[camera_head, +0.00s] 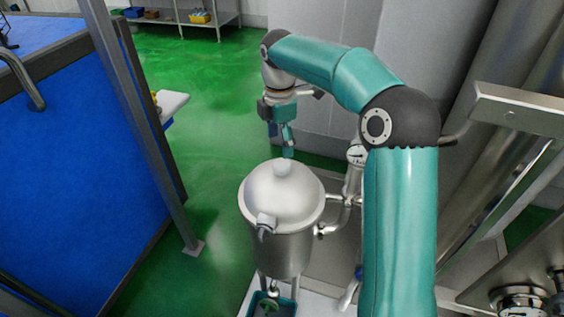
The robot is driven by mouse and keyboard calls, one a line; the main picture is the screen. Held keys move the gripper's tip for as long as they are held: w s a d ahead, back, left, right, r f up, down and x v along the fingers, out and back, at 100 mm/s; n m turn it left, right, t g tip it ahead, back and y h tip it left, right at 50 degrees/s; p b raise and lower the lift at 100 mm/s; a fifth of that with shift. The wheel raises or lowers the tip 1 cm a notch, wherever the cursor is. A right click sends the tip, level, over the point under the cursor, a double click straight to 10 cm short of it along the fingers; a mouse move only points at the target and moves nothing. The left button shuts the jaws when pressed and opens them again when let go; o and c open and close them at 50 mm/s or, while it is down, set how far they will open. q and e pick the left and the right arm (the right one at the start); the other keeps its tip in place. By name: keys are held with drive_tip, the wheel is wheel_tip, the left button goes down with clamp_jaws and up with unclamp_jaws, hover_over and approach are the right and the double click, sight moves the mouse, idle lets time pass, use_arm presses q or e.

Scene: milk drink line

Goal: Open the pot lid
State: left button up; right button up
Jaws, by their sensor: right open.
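A steel pot (281,245) stands upright on legs at the centre of the head view. Its domed lid (283,198) is on top and looks closed, with a pale round knob (282,168) at the crown. A clamp (266,224) sits on the near rim. My right gripper (288,152) is open and points down just above and behind the knob. I see no contact between them, but the exact gap is hard to tell. My left gripper is not in view.
Pipes with a gauge (357,154) run close to the pot's right side. A blue panel with a metal post (150,120) stands at the left. Green floor (210,150) lies open between them. A teal container (270,305) is below the pot.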

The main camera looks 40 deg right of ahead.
sight(280, 164)
wheel_tip(280, 164, down, 7)
drive_tip(key=shift+f, duration=0.1)
idle(0.3)
